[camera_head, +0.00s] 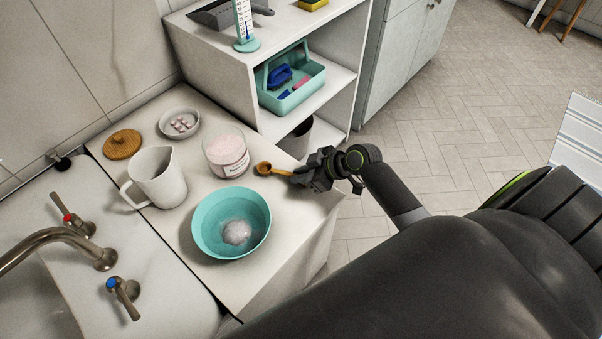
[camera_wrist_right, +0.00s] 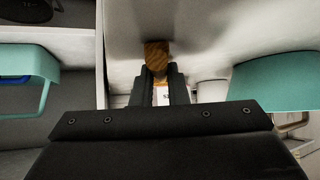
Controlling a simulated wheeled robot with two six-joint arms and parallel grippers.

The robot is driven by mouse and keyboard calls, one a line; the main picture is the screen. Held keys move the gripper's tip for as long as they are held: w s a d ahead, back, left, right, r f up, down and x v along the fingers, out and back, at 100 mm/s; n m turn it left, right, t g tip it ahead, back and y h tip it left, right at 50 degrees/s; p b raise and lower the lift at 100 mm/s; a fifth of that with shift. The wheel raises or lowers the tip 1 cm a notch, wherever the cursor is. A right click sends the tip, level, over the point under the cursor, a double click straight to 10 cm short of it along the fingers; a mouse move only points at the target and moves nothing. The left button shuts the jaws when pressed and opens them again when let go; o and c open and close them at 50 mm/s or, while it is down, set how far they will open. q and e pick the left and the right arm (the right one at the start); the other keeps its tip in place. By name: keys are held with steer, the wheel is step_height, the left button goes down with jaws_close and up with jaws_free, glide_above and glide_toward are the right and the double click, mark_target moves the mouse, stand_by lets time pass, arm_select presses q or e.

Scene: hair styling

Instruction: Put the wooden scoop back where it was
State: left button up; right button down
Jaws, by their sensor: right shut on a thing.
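The wooden scoop (camera_head: 266,169) is in my right gripper (camera_head: 303,172), which is shut on its handle. The scoop's bowl points left, just right of the glass jar (camera_head: 228,152) with pinkish contents and a label. In the right wrist view the wooden scoop (camera_wrist_right: 157,58) shows between the fingertips of my right gripper (camera_wrist_right: 158,72). From these views I cannot tell whether the scoop touches the counter. The turquoise bowl (camera_head: 208,236) with a whitish heap of powder inside stands in front of the jar. My left gripper is in neither view.
On the counter (camera_head: 290,235) stand a white pitcher (camera_head: 160,178), a round wooden lid (camera_head: 123,144) and a small dish (camera_head: 179,123) of pinkish pieces. A sink with taps (camera_head: 80,240) is at the left. A shelf unit (camera_head: 205,50) with a turquoise caddy (camera_head: 292,85) stands behind.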

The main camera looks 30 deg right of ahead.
steer(key=shift+f, duration=0.15)
steer(key=c, duration=1.4)
jaws_free()
steer(key=shift+c, duration=0.2)
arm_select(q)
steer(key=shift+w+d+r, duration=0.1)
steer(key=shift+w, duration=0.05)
arm_select(e)
steer(key=shift+r, duration=0.25)
